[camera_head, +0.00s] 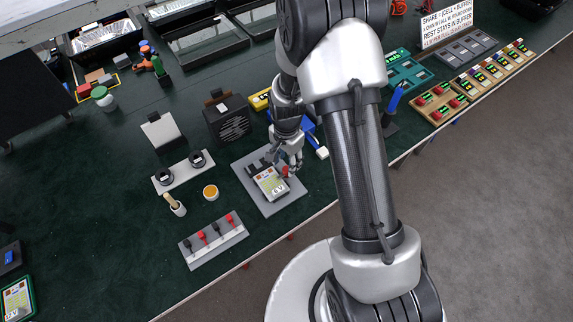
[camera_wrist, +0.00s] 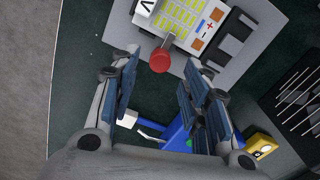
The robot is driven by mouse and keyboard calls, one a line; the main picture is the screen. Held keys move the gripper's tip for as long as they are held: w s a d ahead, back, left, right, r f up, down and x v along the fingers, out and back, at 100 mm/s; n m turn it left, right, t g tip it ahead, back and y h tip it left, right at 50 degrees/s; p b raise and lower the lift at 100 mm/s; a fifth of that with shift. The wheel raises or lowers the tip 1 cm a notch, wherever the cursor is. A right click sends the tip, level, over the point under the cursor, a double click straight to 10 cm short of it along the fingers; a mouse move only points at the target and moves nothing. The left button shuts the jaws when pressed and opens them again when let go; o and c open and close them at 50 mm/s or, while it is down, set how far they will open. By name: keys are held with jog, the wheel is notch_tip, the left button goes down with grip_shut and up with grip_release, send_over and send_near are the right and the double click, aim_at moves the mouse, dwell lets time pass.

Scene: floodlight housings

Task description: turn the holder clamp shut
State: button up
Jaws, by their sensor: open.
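The holder is a grey plate (camera_head: 255,193) on the green bench, carrying a pale block with a yellow-green label (camera_head: 270,183). The block also shows at the top of the wrist view (camera_wrist: 182,20). The holder clamp has a red knob (camera_wrist: 160,60) on a short grey bar, which reaches over the block's edge. The knob also shows small in the head view (camera_head: 286,171). My gripper (camera_wrist: 162,68) is open, its fingers left and right of the knob in the wrist view with a gap on each side. I cannot tell its height above the knob.
A blue tool with a white end (camera_wrist: 150,125) lies near the holder. A black ribbed box (camera_head: 228,120) stands behind it. The bench edge is close in front.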

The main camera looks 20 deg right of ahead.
notch_tip(320, 180, up, 9)
jog(key=shift+f, duration=0.2)
dwell(0.5)
